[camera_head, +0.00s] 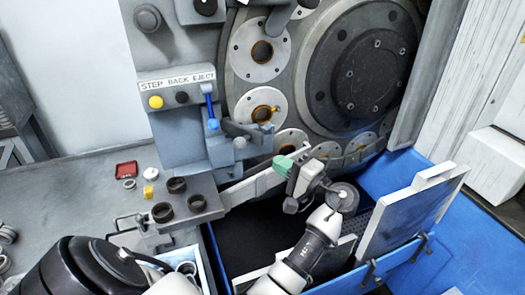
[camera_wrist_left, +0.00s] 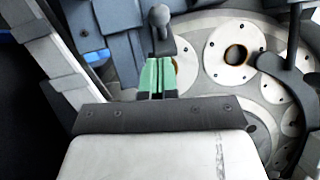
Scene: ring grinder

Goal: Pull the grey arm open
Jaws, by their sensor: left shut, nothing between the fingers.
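The grey arm (camera_head: 248,188) appears to be the long light-grey bar. It slants up to the right from the block with the dark rings, across the lower front of the ring machine. It also seems to show along the left side of the wrist view (camera_wrist_left: 62,62). My left gripper (camera_head: 284,163), with green fingertips, is shut and empty. In the head view it overlaps the bar's upper part; contact cannot be told. In the wrist view its closed tips (camera_wrist_left: 158,75) point toward a dark round-ended lever (camera_wrist_left: 160,25). My right gripper is not in view.
A control panel (camera_head: 178,82) with a blue-handled lever stands above left. A blue bin (camera_head: 480,240) with a tilted grey-white panel (camera_head: 412,215) lies at lower right. A red tray (camera_head: 126,169) and small rings lie on the bench.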

